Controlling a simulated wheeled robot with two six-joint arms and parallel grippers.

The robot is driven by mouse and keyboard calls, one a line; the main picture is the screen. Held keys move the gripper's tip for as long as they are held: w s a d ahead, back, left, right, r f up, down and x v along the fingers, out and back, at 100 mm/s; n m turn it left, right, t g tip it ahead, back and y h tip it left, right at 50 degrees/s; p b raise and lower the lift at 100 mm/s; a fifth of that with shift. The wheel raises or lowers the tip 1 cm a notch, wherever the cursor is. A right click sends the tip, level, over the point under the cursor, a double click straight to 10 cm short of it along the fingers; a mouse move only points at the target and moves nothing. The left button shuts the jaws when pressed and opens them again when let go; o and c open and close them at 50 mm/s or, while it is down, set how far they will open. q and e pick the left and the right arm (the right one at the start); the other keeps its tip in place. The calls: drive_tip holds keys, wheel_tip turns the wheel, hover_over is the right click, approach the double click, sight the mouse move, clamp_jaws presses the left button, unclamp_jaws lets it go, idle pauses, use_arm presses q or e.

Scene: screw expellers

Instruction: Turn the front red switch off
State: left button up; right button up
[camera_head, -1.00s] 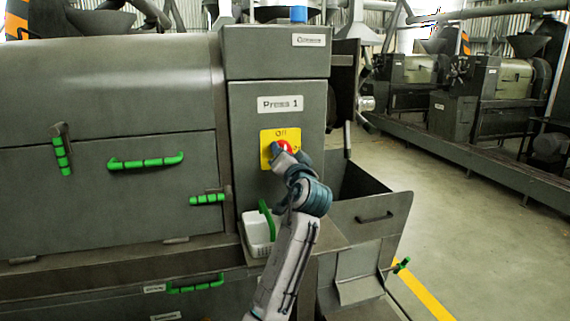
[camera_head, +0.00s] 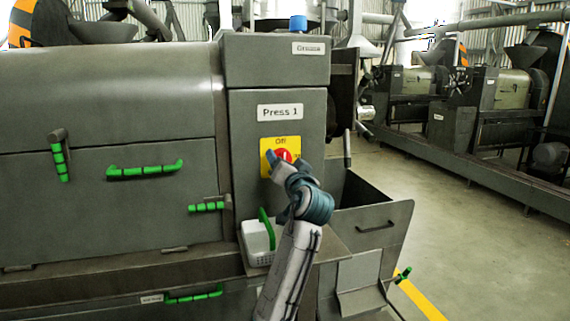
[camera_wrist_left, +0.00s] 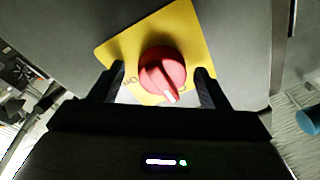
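The red switch (camera_head: 284,156) is a round knob with a white mark, on a yellow plate (camera_head: 267,144) on the Press 1 cabinet. "Off" is printed above it. In the head view the mark looks roughly upright; part of the knob and plate is hidden by my gripper. My left gripper (camera_head: 274,164) is at the plate, just below and left of the knob. In the left wrist view the red switch (camera_wrist_left: 162,72) sits between the two separated dark fingers, with a gap on each side. The left gripper (camera_wrist_left: 157,80) is open and empty. My right gripper is not in view.
A white basket (camera_head: 257,240) with a green handle stands on a ledge below the switch. An open grey bin (camera_head: 372,225) is to the right. Green handles (camera_head: 145,168) stick out from the press on the left. The floor (camera_head: 465,235) on the right is clear.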

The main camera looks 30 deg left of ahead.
use_arm(q)
drive_tip(key=shift+r, duration=0.1)
drive_tip(key=b+v, duration=0.2)
drive_tip(key=v, duration=0.8)
drive_tip(key=shift+s+d, duration=0.25)
drive_tip(key=shift+d, duration=0.05)
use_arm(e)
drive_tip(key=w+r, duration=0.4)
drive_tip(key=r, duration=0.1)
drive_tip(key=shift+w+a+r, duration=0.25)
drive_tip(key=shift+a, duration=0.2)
